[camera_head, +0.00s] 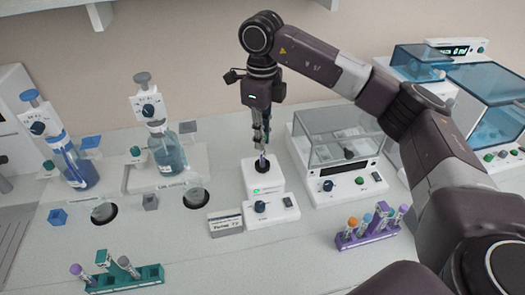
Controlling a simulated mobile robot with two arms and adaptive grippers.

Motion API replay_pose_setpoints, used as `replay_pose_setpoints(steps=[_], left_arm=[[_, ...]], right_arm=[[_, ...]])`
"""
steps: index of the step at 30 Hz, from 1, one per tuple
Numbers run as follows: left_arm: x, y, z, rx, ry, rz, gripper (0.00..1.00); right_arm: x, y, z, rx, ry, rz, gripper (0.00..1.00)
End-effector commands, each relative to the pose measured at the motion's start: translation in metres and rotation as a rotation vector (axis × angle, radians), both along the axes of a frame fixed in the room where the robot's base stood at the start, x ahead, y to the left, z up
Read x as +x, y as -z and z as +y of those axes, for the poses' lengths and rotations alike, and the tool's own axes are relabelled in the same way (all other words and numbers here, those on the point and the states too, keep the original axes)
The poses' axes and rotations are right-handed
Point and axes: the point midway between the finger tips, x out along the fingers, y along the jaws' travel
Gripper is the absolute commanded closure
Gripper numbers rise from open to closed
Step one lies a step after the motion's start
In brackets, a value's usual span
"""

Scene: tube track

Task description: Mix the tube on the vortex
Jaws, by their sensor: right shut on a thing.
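My right gripper (262,148) points straight down above the cup. It is shut on a tube (263,160), mostly hidden between the fingers. The tube's lower end is at the black cup; I cannot tell whether it touches the cup. My left gripper is not in view.
A purple rack (365,238) with several tubes stands at the right, and a green rack (128,279) with tubes at the front left. A lidded white device (340,160) stands right of the mixer. Bottle dispensers (172,158) stand at the left. The front middle of the bench is clear.

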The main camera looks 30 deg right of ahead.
Motion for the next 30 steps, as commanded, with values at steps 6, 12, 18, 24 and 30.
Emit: replay_pose_setpoints(steps=[6, 12, 18, 24, 30], left_arm=[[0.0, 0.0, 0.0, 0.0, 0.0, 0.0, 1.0], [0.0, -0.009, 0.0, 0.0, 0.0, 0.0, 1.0], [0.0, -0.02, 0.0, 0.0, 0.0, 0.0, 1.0], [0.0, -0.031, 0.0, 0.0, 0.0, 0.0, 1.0], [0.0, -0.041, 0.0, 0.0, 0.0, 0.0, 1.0]], right_arm=[[0.0, 0.0, 0.0, -0.001, 0.0, 0.001, 1.0], [0.0, -0.012, 0.0, -0.001, 0.0, 0.001, 1.0], [0.0, -0.029, 0.0, 0.0, 0.0, 0.0, 1.0], [0.0, -0.045, 0.0, 0.0, 0.0, 0.0, 1.0], [0.0, -0.061, 0.0, 0.001, 0.0, -0.001, 1.0]])
